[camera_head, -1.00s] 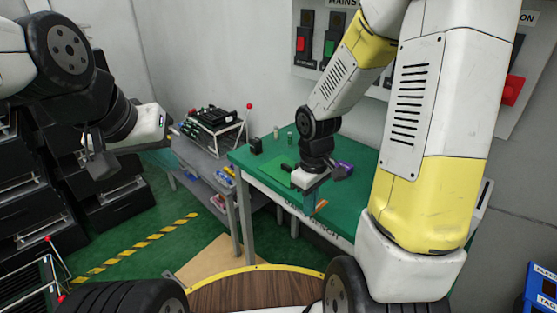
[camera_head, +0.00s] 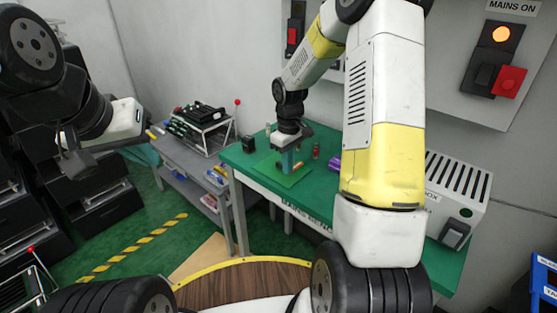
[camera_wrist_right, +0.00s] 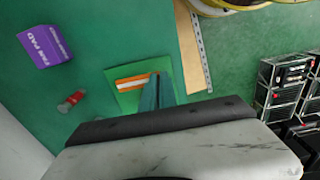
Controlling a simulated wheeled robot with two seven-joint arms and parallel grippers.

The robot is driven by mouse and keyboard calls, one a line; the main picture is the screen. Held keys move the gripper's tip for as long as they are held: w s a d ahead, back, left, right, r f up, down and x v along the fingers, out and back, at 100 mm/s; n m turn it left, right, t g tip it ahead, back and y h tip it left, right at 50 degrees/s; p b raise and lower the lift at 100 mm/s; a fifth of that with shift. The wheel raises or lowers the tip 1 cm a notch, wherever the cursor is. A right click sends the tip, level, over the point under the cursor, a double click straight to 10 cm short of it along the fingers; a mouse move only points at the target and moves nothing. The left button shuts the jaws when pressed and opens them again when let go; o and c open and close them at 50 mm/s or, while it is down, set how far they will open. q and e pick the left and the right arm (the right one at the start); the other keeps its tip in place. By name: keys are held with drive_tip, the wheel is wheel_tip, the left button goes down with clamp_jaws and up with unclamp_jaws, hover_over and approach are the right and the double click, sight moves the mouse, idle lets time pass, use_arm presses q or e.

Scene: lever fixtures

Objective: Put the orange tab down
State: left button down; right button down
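The orange tab (camera_wrist_right: 132,81), a flat strip with a white band along it, shows in the right wrist view over a bright green mat (camera_wrist_right: 128,100). Its right end meets the fingertips of my right gripper (camera_wrist_right: 157,82), which look close together on it. In the head view this gripper (camera_head: 288,168) points down at the green mat (camera_head: 278,178) on the table, and the tab is too hidden to make out there. I cannot tell whether the tab touches the mat. My left gripper (camera_head: 72,162) hangs away from the table at the left, its fingers unclear.
A purple pad box (camera_wrist_right: 45,44) and a small red cylinder (camera_wrist_right: 71,101) stand on the green table (camera_head: 240,156) beside the mat. A black block (camera_head: 248,145) is on its far left. A grey cart (camera_head: 186,158) stands left of the table. A switch panel (camera_head: 452,70) hangs behind.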

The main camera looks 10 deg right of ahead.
drive_tip(key=shift+w+f, duration=0.2)
drive_tip(key=shift+w, duration=0.35)
drive_tip(key=shift+f, duration=1.6)
drive_tip(key=shift+s, duration=0.1)
drive_tip(key=c, duration=1.7)
unclamp_jaws()
drive_tip(key=shift+f, duration=0.15)
drive_tip(key=s+r+m+t, duration=0.1)
drive_tip(key=s+r, duration=0.2)
drive_tip(key=r, duration=0.7)
drive_tip(key=s+r+m+t, duration=0.1)
drive_tip(key=s+r, duration=0.1)
drive_tip(key=r, duration=0.8)
drive_tip(key=s+r+m+t, duration=0.1)
drive_tip(key=s+r, duration=0.1)
drive_tip(key=s, duration=0.4)
drive_tip(key=s+a+r+m+t+y, duration=0.1)
drive_tip(key=s+r+m, duration=0.1)
drive_tip(key=s, duration=0.4)
drive_tip(key=s+a+r+m+t+y, duration=0.1)
drive_tip(key=s+r+m+t, duration=0.1)
drive_tip(key=s, duration=0.5)
drive_tip(key=shift+s+r, duration=0.1)
drive_tip(key=shift+r, duration=0.7)
